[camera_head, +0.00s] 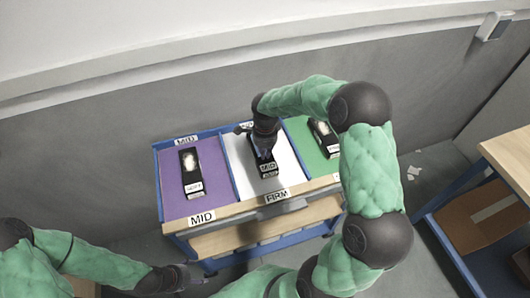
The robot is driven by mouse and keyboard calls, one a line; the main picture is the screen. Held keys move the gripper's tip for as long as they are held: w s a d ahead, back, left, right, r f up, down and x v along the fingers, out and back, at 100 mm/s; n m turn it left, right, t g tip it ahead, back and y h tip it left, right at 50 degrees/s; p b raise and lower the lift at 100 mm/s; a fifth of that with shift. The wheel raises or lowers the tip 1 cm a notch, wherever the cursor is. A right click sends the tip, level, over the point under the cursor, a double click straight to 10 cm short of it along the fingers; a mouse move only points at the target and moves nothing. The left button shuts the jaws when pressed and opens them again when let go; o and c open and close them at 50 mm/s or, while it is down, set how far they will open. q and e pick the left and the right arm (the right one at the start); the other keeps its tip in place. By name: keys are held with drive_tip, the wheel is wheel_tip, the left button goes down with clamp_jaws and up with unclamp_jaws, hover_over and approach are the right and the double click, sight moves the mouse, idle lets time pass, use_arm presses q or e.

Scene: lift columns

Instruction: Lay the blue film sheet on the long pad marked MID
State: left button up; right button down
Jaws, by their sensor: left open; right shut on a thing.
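No blue film sheet can be made out. A black item marked MID (268,171) lies in the white middle section of the cart. My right gripper (263,152) reaches down onto its far part and appears shut on it; fingers and wrist hide the contact. A black item with a pale patch (190,170), with a small label seeming to read SOFT, lies on the purple section (172,205), whose front edge is marked MID (202,218). The white section's front edge is marked FIRM (277,196). My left gripper (181,278) is open and empty, low in front of the cart.
A third black item (323,136) lies on the green section (298,129), partly behind my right arm. The cart has a wooden front edge and blue frame. A grey wall is behind.

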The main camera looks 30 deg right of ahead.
drive_tip(key=shift+f, duration=0.1)
idle(0.5)
idle(0.3)
drive_tip(key=c, duration=1.3)
unclamp_jaws()
drive_tip(key=o, duration=0.5)
drive_tip(key=shift+c, duration=0.2)
wheel_tip(320, 180, up, 8)
drive_tip(key=p, duration=0.4)
drive_tip(key=shift+f, duration=0.2)
